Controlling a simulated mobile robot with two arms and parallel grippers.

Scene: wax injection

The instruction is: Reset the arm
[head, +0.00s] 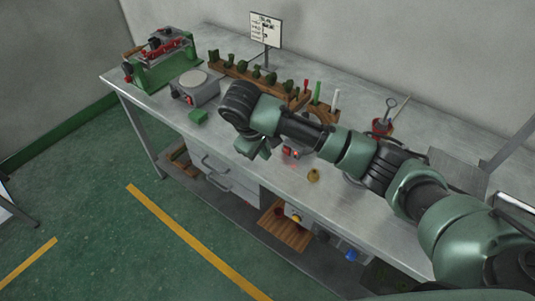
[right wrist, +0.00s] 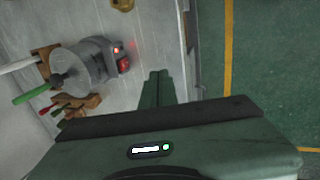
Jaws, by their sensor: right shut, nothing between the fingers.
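My right arm (head: 345,150) reaches in from the right of the head view and stretches over the workbench. Its gripper (head: 262,153) points down near the bench's front edge, with its fingers together and nothing between them. In the right wrist view the shut fingers (right wrist: 157,88) extend over the bench edge, apart from the items there. My left arm and gripper are not in view.
The metal workbench (head: 240,135) holds a green machine (head: 155,72), a grey round-topped device (head: 194,90), a green block (head: 198,117), a wooden rack (head: 240,76) and a small brass piece (head: 313,175). The green floor (head: 95,210) in front is clear.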

